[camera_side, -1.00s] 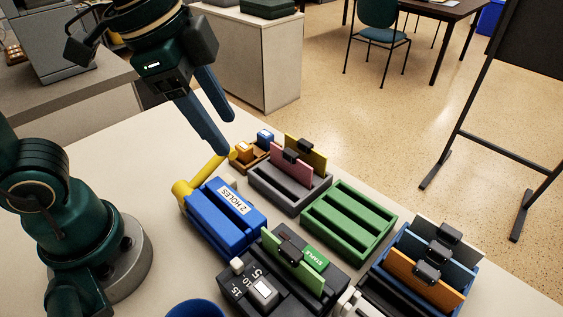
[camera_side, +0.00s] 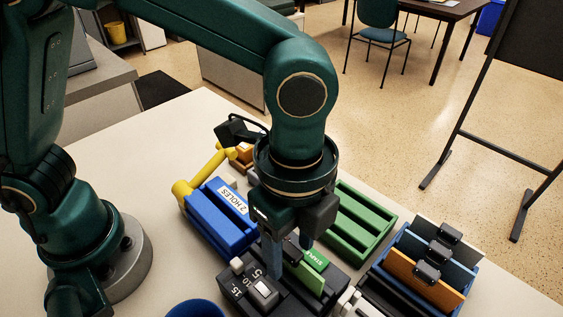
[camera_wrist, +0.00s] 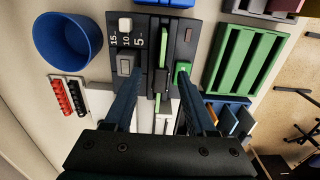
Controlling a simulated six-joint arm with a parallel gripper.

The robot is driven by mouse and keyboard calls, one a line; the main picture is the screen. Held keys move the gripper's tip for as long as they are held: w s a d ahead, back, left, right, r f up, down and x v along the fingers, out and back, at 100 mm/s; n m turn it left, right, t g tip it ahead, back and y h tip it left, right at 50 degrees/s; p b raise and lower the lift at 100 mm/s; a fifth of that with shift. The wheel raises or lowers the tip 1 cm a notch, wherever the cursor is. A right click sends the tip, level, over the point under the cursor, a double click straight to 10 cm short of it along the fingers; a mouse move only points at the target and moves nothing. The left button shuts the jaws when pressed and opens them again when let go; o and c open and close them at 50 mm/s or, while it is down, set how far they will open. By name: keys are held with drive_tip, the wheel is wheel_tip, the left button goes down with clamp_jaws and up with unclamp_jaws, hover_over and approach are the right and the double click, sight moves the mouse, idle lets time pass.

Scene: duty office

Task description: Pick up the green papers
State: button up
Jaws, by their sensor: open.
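The green papers (camera_side: 309,279) stand upright as a thin light-green sheet in the slot of a dark stapling machine (camera_side: 240,290). A black clip grips their top edge, partly hidden by my gripper in the side view. In the wrist view the green papers (camera_wrist: 164,48) show as a narrow strip with the black clip (camera_wrist: 160,80) near it. My gripper (camera_side: 290,252) points down over them, open, one finger on each side. In the wrist view its fingers (camera_wrist: 158,75) straddle the clip with gaps on both sides. I cannot tell its exact height.
An empty green tray (camera_side: 352,222) lies behind. A blue hole punch (camera_side: 218,225) with a yellow handle is at left. A blue rack (camera_side: 462,283) with clipped papers stands at right. A blue cup (camera_wrist: 67,42) sits beside the machine.

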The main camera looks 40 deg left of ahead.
drive_tip(key=shift+f, duration=0.75)
clamp_jaws()
